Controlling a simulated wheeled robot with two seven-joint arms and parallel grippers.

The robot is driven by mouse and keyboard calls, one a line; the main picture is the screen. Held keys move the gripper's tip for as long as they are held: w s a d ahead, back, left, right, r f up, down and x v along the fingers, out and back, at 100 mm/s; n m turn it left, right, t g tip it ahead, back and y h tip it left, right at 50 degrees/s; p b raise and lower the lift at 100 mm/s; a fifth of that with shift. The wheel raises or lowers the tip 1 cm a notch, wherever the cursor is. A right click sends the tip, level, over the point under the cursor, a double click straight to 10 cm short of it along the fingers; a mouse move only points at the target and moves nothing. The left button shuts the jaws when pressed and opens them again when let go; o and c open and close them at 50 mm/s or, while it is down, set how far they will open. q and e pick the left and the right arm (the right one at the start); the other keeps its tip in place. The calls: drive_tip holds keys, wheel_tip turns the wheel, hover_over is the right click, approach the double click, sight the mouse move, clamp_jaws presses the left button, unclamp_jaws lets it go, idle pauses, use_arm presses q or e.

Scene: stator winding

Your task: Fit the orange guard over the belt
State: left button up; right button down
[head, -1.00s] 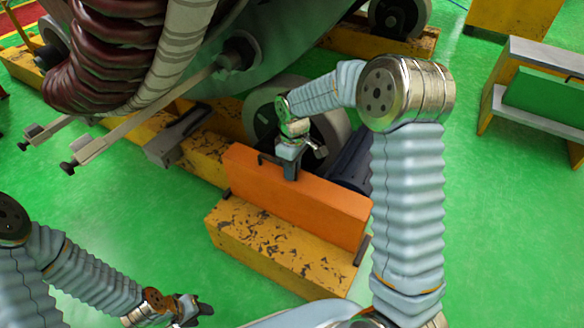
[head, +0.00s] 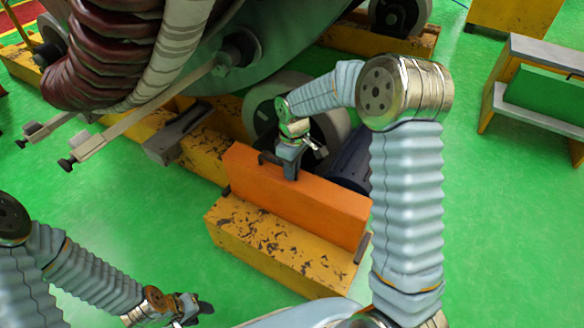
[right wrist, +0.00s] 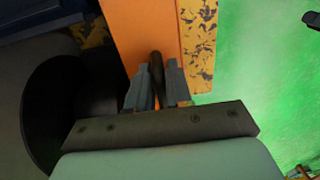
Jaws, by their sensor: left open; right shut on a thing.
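The orange guard (head: 296,202) is a long box-like cover at the middle of the head view, standing upright along the worn yellow block (head: 262,245). My right gripper (head: 290,170) is shut on the dark handle at the guard's top. In the right wrist view the fingers close around the dark handle (right wrist: 156,72), with the orange guard (right wrist: 140,30) beyond. The belt cannot be made out; the guard and my right arm cover the area in front of the roller. My left gripper (head: 200,308) is open and empty, low at the left over the floor.
A grey roller (head: 262,105) and a dark motor-like cylinder (head: 352,162) stand just behind the guard. The large machine with wrapped coils (head: 105,60) fills the upper left. A stand with a green panel (head: 540,95) is at the right. Green floor is clear between.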

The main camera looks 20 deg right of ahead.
use_arm(q)
drive_tip(key=shift+f, duration=0.1)
use_arm(e)
drive_tip(key=shift+f, duration=0.15)
drive_tip(key=c, duration=1)
unclamp_jaws()
drive_tip(key=shift+o, duration=0.2)
use_arm(q)
drive_tip(key=shift+a, duration=0.15)
use_arm(e)
drive_tip(key=shift+f, duration=0.1)
drive_tip(key=shift+r, duration=0.35)
use_arm(q)
drive_tip(key=shift+r+p, duration=0.8)
drive_tip(key=shift+r, duration=0.1)
use_arm(e)
wheel_tip(320, 180, up, 13)
drive_tip(key=shift+w+d, duration=0.2)
drive_tip(key=shift+d, duration=0.05)
